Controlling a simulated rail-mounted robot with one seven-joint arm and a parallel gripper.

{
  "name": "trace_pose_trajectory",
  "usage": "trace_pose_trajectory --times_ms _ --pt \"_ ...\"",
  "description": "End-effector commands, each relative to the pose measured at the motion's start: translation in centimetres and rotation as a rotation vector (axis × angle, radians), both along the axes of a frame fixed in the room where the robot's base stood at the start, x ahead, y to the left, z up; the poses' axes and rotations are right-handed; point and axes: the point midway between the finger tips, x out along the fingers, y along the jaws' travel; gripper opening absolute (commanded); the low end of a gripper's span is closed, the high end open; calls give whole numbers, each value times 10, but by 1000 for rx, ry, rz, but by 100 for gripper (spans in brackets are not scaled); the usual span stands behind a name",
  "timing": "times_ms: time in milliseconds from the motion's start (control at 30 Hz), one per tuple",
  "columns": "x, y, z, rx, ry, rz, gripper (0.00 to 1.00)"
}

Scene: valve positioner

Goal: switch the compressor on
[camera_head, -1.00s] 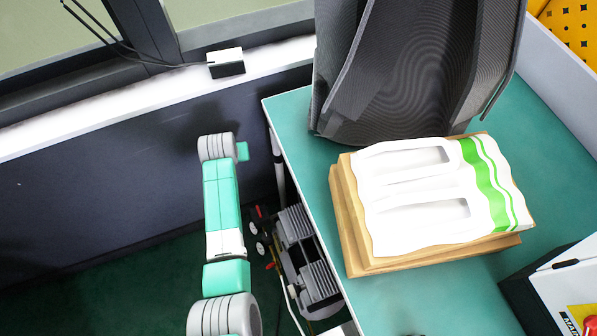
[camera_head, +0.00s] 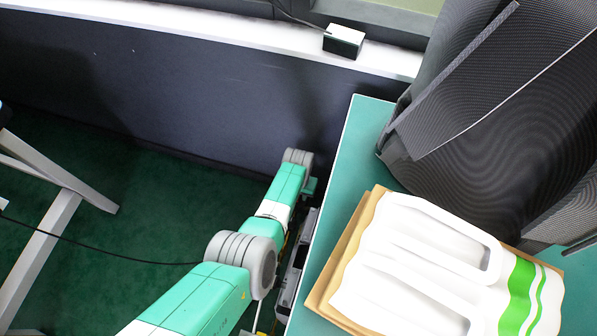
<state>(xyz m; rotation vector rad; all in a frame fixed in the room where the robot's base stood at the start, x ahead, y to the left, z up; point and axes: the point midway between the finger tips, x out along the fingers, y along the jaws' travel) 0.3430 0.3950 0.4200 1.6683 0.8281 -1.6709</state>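The compressor (camera_head: 290,282) is a grey and black machine low down beside the teal table. Only a narrow strip of it shows between my arm and the table's left edge. Its switch cannot be made out. My green and grey arm reaches from the bottom of the picture up along the table's left side. The arm's far end bends down near the dark wall panel, close to the table edge. My gripper is not visible, so its distance from the compressor cannot be told.
The teal table (camera_head: 345,158) bears a white, green-striped piece (camera_head: 519,290) on a wooden base (camera_head: 347,243) and a large dark ribbed object (camera_head: 480,130). A small box (camera_head: 344,40) sits on the ledge. Green floor (camera_head: 150,200) lies open at left, with a grey metal leg (camera_head: 50,235).

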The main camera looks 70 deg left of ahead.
Motion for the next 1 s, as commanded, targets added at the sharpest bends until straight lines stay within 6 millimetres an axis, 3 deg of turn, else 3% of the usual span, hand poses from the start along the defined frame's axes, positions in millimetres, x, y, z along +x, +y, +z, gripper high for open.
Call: trace_pose_trajectory --times_ms 267,433,467,767,1000 --pt "0 0 -2 1 -1 0 31" --pt "0 0 -2 1 -1 0 1" --pt "0 0 -2 1 -1 0 0" --pt "0 0 -2 1 -1 -21 0" --pt "0 0 -2 1 -1 -146 0"
